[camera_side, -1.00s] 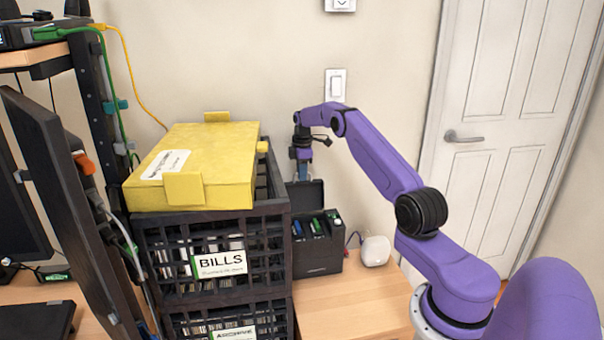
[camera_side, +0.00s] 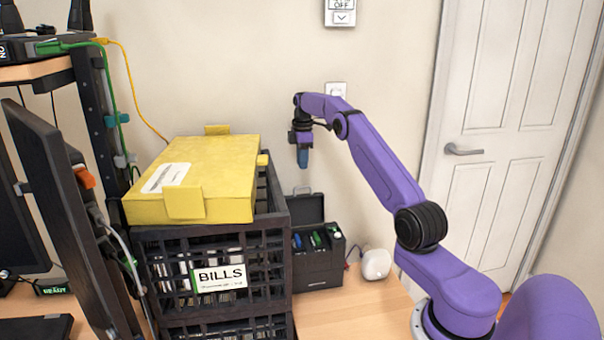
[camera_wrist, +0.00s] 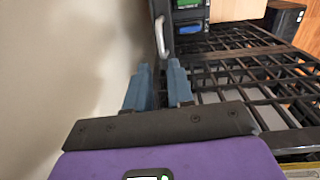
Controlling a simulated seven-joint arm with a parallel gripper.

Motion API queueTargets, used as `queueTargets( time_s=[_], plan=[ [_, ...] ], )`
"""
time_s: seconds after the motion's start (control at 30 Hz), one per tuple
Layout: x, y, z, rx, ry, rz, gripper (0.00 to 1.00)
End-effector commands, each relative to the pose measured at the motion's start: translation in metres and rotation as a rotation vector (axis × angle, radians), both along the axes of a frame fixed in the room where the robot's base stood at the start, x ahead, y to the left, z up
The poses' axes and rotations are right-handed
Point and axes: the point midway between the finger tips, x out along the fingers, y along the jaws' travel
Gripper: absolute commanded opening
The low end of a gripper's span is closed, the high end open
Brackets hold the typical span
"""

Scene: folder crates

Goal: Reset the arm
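My purple arm ends in my gripper (camera_side: 303,165), which hangs fingers-down in the air against the wall, above and behind the open black file box. In the wrist view its two blue fingers (camera_wrist: 157,72) stand apart with a gap and nothing between them. The black file box (camera_side: 318,272) stands on the desk with its lid up and green and blue items inside. It also shows at the top of the wrist view (camera_wrist: 193,43), with a pale handle on its lid.
A black crate (camera_side: 150,280) labelled BILLS sits on another crate, with a yellow folder box (camera_side: 215,165) on top. A small white device (camera_side: 376,264) stands right of the file box. A monitor (camera_side: 65,200) and shelf post are at left. The air around my gripper is clear.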

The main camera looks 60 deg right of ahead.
Motion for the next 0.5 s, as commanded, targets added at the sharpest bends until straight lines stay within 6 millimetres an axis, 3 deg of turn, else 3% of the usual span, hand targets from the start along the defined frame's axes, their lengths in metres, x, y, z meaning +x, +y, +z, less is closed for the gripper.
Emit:
queueTargets(
  time_s=[0.2,0.5],
  plan=[
    [-0.001,0.0,0.015,-0.001,-0.001,0.0,0.22],
    [-0.001,0.0,0.016,0.0,0.0,-0.001,0.22]
  ],
)
